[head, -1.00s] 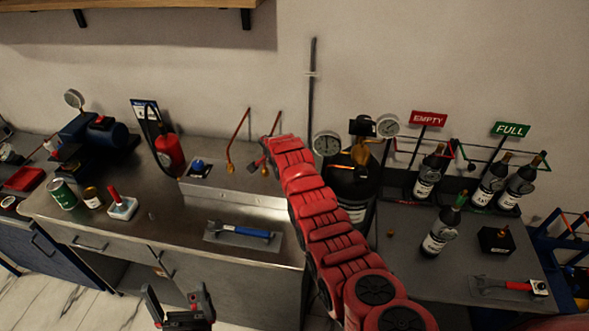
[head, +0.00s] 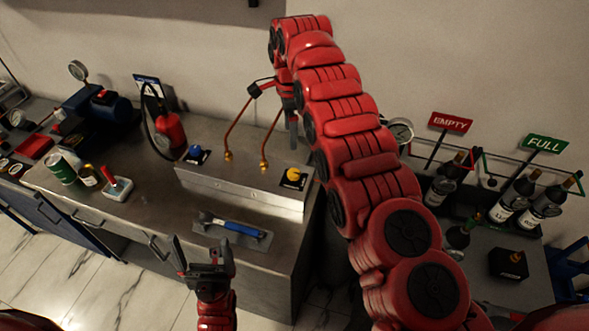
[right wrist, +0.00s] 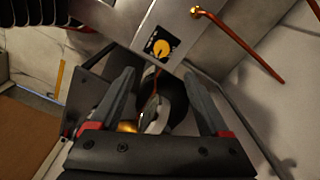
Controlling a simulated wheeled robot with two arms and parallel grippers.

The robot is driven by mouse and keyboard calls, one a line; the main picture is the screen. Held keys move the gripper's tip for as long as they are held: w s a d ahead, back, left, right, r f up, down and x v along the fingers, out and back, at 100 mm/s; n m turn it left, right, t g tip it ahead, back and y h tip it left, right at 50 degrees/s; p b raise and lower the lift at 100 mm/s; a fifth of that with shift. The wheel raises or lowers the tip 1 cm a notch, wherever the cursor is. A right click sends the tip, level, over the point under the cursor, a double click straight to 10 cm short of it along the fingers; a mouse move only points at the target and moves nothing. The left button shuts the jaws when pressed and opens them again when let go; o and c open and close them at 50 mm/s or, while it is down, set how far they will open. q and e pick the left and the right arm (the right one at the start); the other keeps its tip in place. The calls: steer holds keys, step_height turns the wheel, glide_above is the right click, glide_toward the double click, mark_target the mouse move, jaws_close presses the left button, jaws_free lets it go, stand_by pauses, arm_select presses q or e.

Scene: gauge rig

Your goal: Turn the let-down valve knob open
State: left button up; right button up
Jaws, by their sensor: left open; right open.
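A yellow knob (head: 293,177) sits on a dark plate at the right end of the steel box (head: 250,192). A blue knob (head: 197,153) sits at the box's left end. I cannot read which one is the let-down valve. My right gripper (head: 292,130) is above and behind the yellow knob, partly hidden by my arm. In the right wrist view, my right gripper (right wrist: 158,88) is open and empty, and the yellow knob (right wrist: 161,48) shows beyond its fingertips, apart from them. My left gripper (head: 203,250) is open and empty in front of the counter.
A blue-handled tool (head: 238,228) lies on the counter in front. A red extinguisher (head: 170,132) stands left of the box. Bottles (head: 512,203) stand at right. My right arm hides the area behind it.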

steer(key=b, duration=0.6)
glide_above(293, 173)
steer(key=f, duration=0.8)
steer(key=shift+w+d+f, duration=0.1)
steer(key=shift+d+f, duration=0.1)
steer(key=shift+f, duration=0.1)
steer(key=shift+f+p, duration=0.45)
steer(key=shift+p, duration=0.5)
steer(key=f, duration=0.6)
steer(key=shift+a+p, duration=0.2)
steer(key=shift+p, duration=0.1)
steer(key=shift+f, duration=0.55)
steer(key=shift+d, duration=0.1)
steer(key=shift+c, duration=0.3)
jaws_close()
